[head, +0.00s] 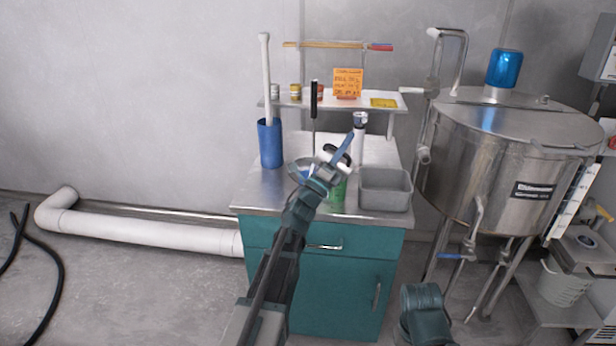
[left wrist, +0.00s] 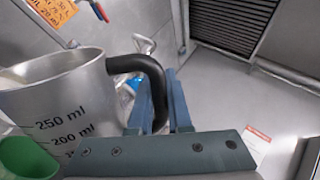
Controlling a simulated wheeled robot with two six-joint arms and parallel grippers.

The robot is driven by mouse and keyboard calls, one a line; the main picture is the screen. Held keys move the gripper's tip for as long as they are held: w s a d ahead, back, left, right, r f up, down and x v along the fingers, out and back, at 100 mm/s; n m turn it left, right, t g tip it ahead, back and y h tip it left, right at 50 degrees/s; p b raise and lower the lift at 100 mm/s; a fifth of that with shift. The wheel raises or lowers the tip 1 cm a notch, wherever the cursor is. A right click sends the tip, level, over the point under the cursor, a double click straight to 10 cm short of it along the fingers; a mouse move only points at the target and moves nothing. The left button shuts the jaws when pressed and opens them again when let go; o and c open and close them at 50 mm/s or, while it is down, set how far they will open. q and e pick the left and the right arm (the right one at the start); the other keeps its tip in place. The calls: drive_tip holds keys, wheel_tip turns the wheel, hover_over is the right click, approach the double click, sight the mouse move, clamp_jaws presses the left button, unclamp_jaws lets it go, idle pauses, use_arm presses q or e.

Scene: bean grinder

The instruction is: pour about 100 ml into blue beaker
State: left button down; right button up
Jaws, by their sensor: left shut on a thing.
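My left gripper (head: 340,150) is above the teal cabinet's metal top. In the left wrist view it (left wrist: 160,100) is shut on the black handle of a metal measuring jug (left wrist: 75,95) marked 250 ml and 200 ml. The jug's contents cannot be made out. In the head view the jug is mostly hidden by the gripper. A small blue vessel with a pale rim (head: 299,171) shows partly behind the gripper's left side; I cannot tell its full shape. A green cup (head: 338,194) stands below the gripper and shows in the left wrist view (left wrist: 27,158). My right gripper is out of view.
A tall blue container (head: 270,146) with a white rod stands at the back left. A grey bin (head: 386,190) is at the right of the cabinet top. A shelf (head: 368,105) with jars and an orange note is behind. A large steel tank (head: 490,150) stands right.

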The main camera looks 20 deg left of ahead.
use_arm(q)
drive_tip(key=shift+a+n+t+y+b, duration=0.25)
drive_tip(key=shift+a+n+t+y, duration=0.2)
drive_tip(key=shift+n+y, duration=0.35)
drive_tip(key=shift+a+n+t+y+b, duration=0.25)
drive_tip(key=shift+a+n+t+y, duration=0.25)
drive_tip(key=shift+n, duration=0.4)
drive_tip(key=m+h, duration=0.1)
drive_tip(key=d+m+g+h+p, duration=0.1)
drive_tip(key=m, duration=0.1)
drive_tip(key=d+m+g+h, duration=0.1)
drive_tip(key=shift+r+p, duration=0.3)
drive_tip(key=shift+p, duration=0.1)
drive_tip(key=shift+d+f+m+g+h, duration=0.1)
drive_tip(key=shift+d+m+g+h, duration=0.25)
drive_tip(key=shift+m+g+h, duration=0.6)
drive_tip(key=shift+d+f+m, duration=0.1)
drive_tip(key=shift+f+m, duration=0.1)
drive_tip(key=shift+m, duration=0.15)
drive_tip(key=m+p, duration=0.1)
drive_tip(key=m+g, duration=0.1)
drive_tip(key=shift+d+r+m+h+p, duration=0.1)
drive_tip(key=shift+d+m+h+p, duration=0.2)
drive_tip(key=shift+d+h+p, duration=0.1)
drive_tip(key=shift+w+d+f+m+g+h+p, duration=0.1)
drive_tip(key=shift+d+f+m+g+h+p, duration=0.15)
drive_tip(key=shift+m+g, duration=0.4)
drive_tip(key=shift+d+f, duration=0.1)
drive_tip(key=shift+m, duration=0.25)
